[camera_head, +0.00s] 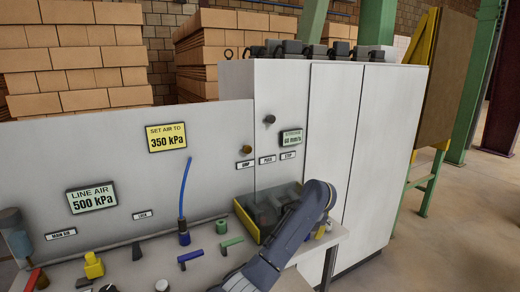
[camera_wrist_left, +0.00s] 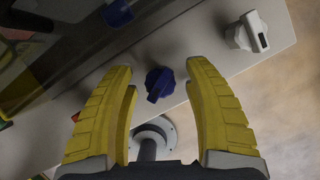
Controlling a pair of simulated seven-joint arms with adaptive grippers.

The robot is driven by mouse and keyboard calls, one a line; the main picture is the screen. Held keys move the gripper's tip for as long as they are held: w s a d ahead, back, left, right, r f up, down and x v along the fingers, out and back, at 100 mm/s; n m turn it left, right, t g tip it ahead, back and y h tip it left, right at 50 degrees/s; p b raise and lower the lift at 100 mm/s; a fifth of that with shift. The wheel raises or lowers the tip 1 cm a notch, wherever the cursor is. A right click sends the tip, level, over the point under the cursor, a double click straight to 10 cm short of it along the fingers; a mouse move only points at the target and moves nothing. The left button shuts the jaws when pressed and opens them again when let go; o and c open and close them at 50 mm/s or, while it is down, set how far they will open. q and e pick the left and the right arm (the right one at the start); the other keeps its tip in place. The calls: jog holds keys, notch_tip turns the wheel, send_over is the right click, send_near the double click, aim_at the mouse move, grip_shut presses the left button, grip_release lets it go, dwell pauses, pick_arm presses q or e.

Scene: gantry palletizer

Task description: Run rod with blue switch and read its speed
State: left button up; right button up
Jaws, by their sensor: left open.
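My left gripper (camera_wrist_left: 158,68) is open, its two yellow fingers pointing at a blue rotary switch (camera_wrist_left: 158,85) on a light grey panel. The switch lies between the fingers in the picture; I see no contact. In the head view my arm mostly hides the left gripper (camera_head: 322,230), and the blue switch there cannot be seen. A green speed display (camera_head: 291,138) on the cabinet appears to read 60 mm/s, in small print. Under it are small labels; one reads STOP (camera_head: 288,155). The rod cannot be made out. My right gripper is not in view.
In the wrist view a second blue knob (camera_wrist_left: 118,12) and a white knob (camera_wrist_left: 247,35) sit near the switch. A yellow-edged box (camera_head: 247,220) stands beside my arm. A blue lever (camera_head: 190,257) and green lever (camera_head: 231,243) are on the console. Floor is clear right.

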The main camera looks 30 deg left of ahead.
pick_arm(q)
jog(key=shift+n, duration=0.6)
jog(key=shift+n+g+y, duration=0.3)
